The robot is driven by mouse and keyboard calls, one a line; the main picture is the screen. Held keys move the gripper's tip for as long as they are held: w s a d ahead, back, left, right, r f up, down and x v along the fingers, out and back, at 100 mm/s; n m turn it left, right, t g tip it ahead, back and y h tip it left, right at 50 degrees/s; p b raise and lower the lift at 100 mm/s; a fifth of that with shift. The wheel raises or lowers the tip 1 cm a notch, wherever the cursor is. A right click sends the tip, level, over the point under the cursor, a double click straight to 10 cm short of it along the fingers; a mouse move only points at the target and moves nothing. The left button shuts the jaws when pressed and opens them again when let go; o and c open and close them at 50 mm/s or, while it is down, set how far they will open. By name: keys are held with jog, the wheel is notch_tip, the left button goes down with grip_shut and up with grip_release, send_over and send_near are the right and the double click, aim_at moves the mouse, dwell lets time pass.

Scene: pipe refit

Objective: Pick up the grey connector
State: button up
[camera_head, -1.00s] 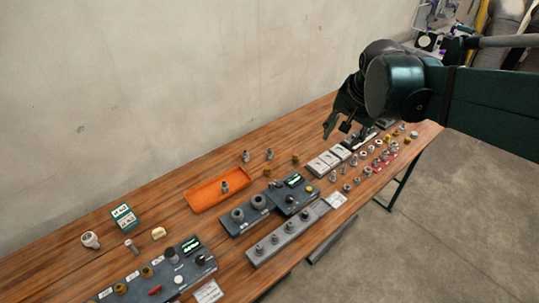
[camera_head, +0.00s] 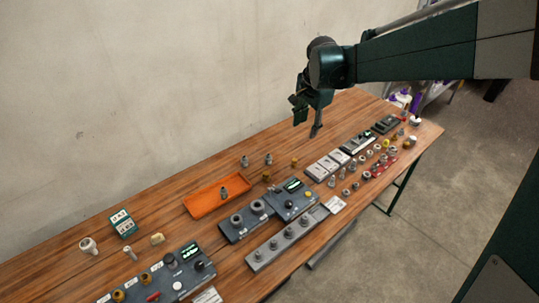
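Several grey metal connectors are in the head view, and I cannot tell which one the task names. One grey connector (camera_head: 224,193) stands in the orange tray (camera_head: 199,209). Two more, a left one (camera_head: 245,161) and a right one (camera_head: 268,158), stand on the wooden table behind the tray. Others are among the small fittings (camera_head: 346,192) at the right. My gripper (camera_head: 307,126) hangs above the back of the table, to the right of and well above the two standing connectors. Its fingers are apart with nothing seen between them.
Dark control boxes (camera_head: 292,201) and a grey rack (camera_head: 270,250) with several fittings stand in front of the tray. Light blocks (camera_head: 327,166) lie to the right. A second panel (camera_head: 180,271) is at the front left. The back-right strip of table below my gripper is clear.

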jog(key=w+a+f+m+g, duration=0.1)
jog(key=w+a+f+m, duration=0.2)
jog(key=w+a+f, duration=0.6)
jog(key=m+g, duration=0.2)
jog(key=m, duration=0.1)
send_over(268, 154)
jog(key=shift+h, duration=0.3)
jog(key=f, duration=1.4)
jog(key=shift+s, duration=0.25)
jog(key=shift+a+f, duration=0.1)
jog(key=shift+f, duration=0.2)
jog(key=shift+f, duration=1.3)
jog(key=shift+w, duration=0.1)
jog(key=shift+d+f, duration=0.2)
jog(key=shift+f, duration=2.4)
